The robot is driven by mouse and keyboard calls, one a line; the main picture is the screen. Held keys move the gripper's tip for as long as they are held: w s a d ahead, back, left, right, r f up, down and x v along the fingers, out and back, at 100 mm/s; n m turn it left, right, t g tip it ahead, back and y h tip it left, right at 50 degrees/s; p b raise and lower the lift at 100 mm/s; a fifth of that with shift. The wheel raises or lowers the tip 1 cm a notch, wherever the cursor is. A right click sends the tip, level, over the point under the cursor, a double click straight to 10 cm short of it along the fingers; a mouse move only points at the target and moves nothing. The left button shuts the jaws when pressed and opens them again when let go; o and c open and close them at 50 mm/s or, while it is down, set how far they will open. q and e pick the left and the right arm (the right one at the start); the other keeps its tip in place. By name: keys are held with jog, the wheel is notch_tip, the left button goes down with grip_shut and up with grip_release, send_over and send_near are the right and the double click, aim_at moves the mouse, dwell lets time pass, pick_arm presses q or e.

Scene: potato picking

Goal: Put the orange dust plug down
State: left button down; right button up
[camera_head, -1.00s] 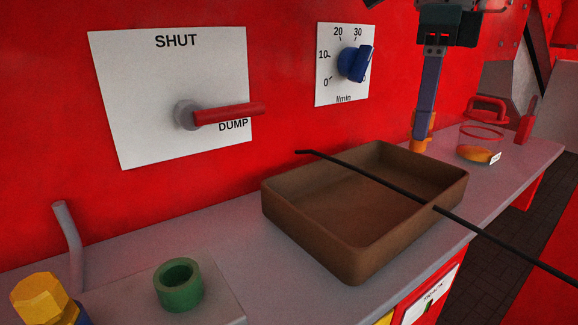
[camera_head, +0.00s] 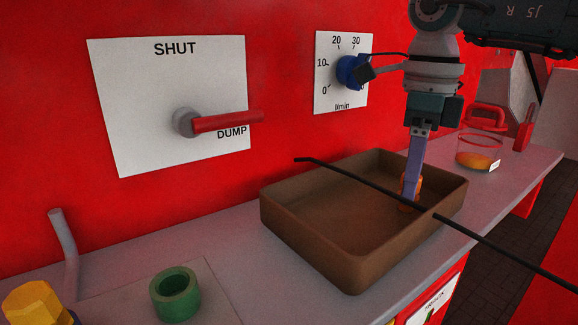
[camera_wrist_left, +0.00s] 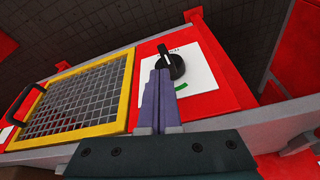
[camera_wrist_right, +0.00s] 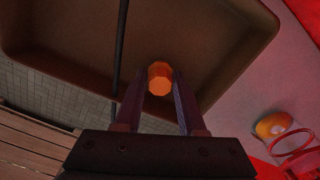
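The orange dust plug (camera_head: 416,184) is at the fingertips of my right gripper (camera_head: 408,202), inside the brown tray (camera_head: 290,228) near its right end. In the right wrist view the plug (camera_wrist_right: 160,78) sits between the two fingertips of my right gripper (camera_wrist_right: 160,84), which appear closed against its sides. I cannot tell whether the plug touches the tray floor. My left gripper (camera_wrist_left: 160,72) shows only in the left wrist view. Its fingers are together and empty, close to a black knob (camera_wrist_left: 172,66) on a white plate.
A thin black rod (camera_head: 370,186) crosses above the tray. A clear red-rimmed container (camera_head: 480,150) with an orange item stands to the right on the grey ledge. A blue dial (camera_head: 350,70) and a red lever (camera_head: 228,121) are on the red wall. A green ring (camera_head: 175,294) is at the front left.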

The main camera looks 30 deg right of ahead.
jog(key=o, duration=0.4)
jog(key=shift+r, duration=0.15)
notch_tip(320, 180, up, 12)
dwell(0.3)
